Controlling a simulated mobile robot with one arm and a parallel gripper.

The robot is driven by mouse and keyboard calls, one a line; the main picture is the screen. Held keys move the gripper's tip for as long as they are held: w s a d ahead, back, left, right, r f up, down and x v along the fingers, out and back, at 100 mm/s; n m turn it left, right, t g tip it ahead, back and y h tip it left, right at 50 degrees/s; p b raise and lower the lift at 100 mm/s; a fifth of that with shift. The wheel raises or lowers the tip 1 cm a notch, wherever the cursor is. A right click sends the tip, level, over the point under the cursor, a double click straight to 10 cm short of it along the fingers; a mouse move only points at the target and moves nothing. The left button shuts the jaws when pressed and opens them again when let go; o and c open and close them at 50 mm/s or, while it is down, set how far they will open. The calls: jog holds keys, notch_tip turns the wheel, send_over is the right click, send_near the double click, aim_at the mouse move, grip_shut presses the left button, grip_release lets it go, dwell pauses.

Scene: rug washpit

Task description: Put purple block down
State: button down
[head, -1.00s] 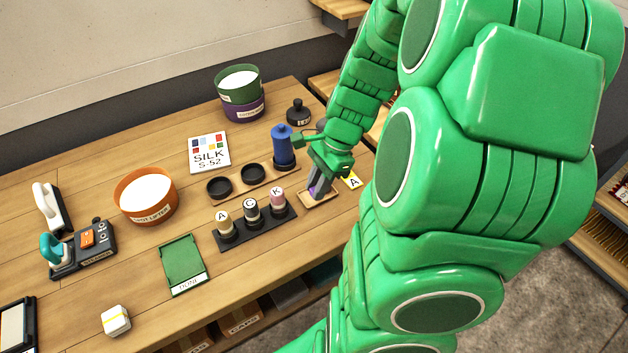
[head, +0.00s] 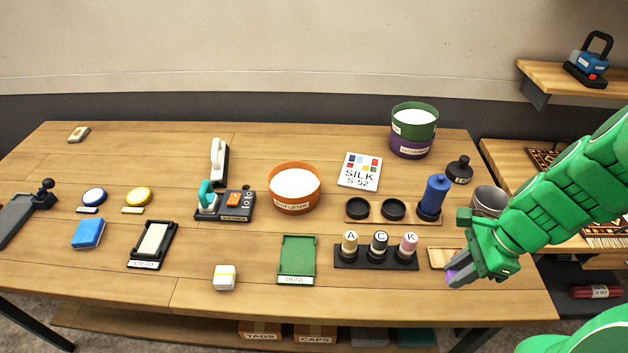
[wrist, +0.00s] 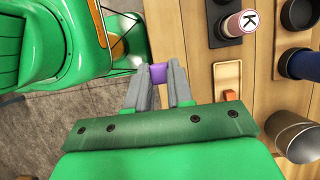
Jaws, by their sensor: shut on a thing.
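My gripper (head: 457,276) is shut on the purple block (head: 453,281), which shows as a small purple patch at the fingertips. In the wrist view, the purple block (wrist: 158,73) sits between the two grey fingers of my gripper (wrist: 157,80). The block is held near the table's front edge, with grey floor behind it in the wrist view. A small wooden tray (head: 437,257) lies just behind my gripper, partly hidden by it. The tray also shows in the wrist view (wrist: 219,79), apart from the block.
A black rack (head: 375,262) with bottles A, C and K stands left of the tray. Behind it are a wooden holder (head: 374,219) with a blue bottle (head: 434,196), and a grey cup (head: 487,201).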

jog(key=w+a, duration=0.1)
jog(key=w, duration=0.3)
jog(key=w+a, duration=0.2)
jog(key=w, duration=0.3)
jog(key=w+a, duration=0.1)
jog(key=w, duration=0.3)
jog(key=shift+w+a+r, duration=0.25)
jog(key=shift+w+r, duration=0.05)
jog(key=shift+r, duration=0.05)
jog(key=w+a, duration=0.9)
jog(key=w, duration=0.1)
jog(key=w+a, duration=0.6)
jog(key=a, duration=0.7)
send_over(264, 169)
jog(key=s+d, duration=0.1)
jog(key=d, duration=0.1)
notch_tip(264, 169, down, 10)
jog(key=shift+a+r, duration=0.1)
jog(key=shift+r, duration=0.1)
jog(key=shift+w+a+f, duration=0.25)
jog(key=shift+w+f, duration=0.2)
jog(key=shift+f, duration=1.65)
jog(key=shift+f, duration=0.15)
